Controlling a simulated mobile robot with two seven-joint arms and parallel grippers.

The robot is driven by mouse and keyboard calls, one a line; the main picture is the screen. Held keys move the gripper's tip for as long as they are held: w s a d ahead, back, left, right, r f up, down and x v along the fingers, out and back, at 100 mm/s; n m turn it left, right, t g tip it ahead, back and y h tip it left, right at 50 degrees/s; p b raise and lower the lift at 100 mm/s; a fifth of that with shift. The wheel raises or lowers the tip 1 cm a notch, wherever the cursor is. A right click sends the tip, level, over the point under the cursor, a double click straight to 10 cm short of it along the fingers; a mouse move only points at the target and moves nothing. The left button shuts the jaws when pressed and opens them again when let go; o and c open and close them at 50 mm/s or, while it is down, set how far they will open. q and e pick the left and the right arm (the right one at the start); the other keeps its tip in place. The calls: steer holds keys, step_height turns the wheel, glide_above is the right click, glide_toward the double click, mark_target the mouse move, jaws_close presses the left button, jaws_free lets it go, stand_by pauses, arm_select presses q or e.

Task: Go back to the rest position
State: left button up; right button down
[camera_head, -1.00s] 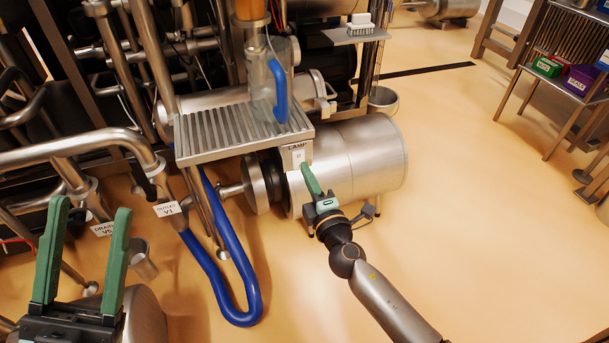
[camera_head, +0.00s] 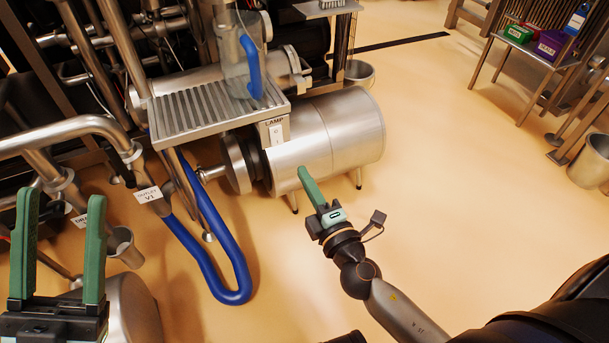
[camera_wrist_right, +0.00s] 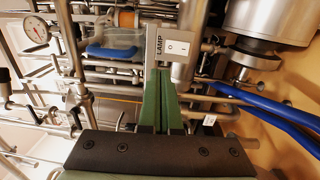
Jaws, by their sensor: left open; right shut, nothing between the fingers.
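My left gripper (camera_head: 58,250) is at the lower left of the head view, its two green fingers upright and spread apart, with nothing between them. My right gripper (camera_head: 310,186) is shut and empty in the middle of the head view, in front of the steel cylinder (camera_head: 335,140). Its green fingers are pressed together in the right wrist view (camera_wrist_right: 167,95), pointing toward the white lamp switch (camera_wrist_right: 178,47). The lamp switch also shows in the head view (camera_head: 275,132), up and left of the right fingertips, with a gap between.
A slatted metal shelf (camera_head: 215,108) juts out above the cylinder. A blue hose (camera_head: 235,275) loops down to the floor between my arms. The outlet V1 pipe (camera_head: 70,130) is near my left gripper. A rack with bins (camera_head: 530,55) stands far right. Open floor (camera_head: 450,180) lies right.

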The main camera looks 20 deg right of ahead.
stand_by(0.3)
